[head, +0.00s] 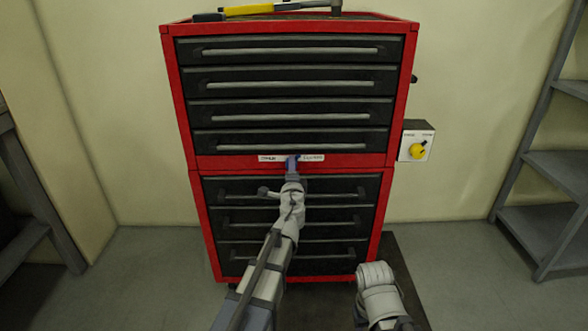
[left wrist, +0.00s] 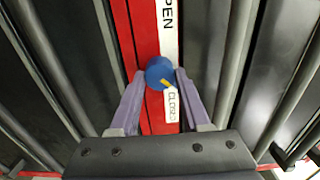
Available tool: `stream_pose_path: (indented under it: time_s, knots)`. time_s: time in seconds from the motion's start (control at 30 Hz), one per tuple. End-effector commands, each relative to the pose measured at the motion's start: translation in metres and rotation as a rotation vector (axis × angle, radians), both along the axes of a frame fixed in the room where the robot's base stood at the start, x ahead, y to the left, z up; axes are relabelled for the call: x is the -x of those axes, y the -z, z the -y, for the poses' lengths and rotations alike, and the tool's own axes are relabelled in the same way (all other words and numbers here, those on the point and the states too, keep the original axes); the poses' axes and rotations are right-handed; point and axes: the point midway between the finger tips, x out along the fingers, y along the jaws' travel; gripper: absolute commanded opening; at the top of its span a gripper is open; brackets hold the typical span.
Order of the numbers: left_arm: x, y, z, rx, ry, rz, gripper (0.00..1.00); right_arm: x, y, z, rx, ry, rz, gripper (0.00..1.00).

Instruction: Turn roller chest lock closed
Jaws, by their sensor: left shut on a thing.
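The red roller chest (head: 195,165) with dark drawers stands straight ahead. On its red middle band is a round blue lock knob (left wrist: 159,72), seen in the left wrist view between a label reading OPEN (left wrist: 170,20) and a label reading CLOSED (left wrist: 171,105). A yellow mark on the knob points at the CLOSED label side. My left gripper (head: 293,160) is at the band, its two fingers shut on the knob from both sides; the fingers hide the knob in the head view. My right arm shows low at right, its gripper out of view.
A white box with a yellow knob (head: 417,151) is right of the chest. Grey shelves (head: 560,170) stand at the far right, and a grey bench (head: 25,230) at left.

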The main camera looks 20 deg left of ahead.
Motion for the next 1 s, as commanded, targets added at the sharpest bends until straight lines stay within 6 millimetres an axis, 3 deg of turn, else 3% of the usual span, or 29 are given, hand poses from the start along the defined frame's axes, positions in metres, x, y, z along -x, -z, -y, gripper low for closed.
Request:
stream_pose_path:
  time_s: [0.5,0.53,0.8,1.0]
  knots:
    - [-0.0005,-0.0024,-0.0061,-0.027,-0.014,-0.006,0.00,0.0000,-0.0019,0.0000,0.000,0.000,0.000,0.50]
    - [-0.0005,-0.0025,-0.0061,-0.027,-0.014,-0.006,0.48,0.0000,-0.0019,0.0000,0.000,0.000,0.000,0.50]
    - [-0.0008,-0.0014,-0.0023,-0.023,-0.008,-0.006,0.77,0.0000,-0.0012,0.0000,0.000,0.000,0.000,0.50]
    - [-0.0032,-0.0002,0.0017,-0.024,-0.005,-0.009,0.77,0.0000,-0.0007,0.0000,0.000,0.000,0.000,0.50]
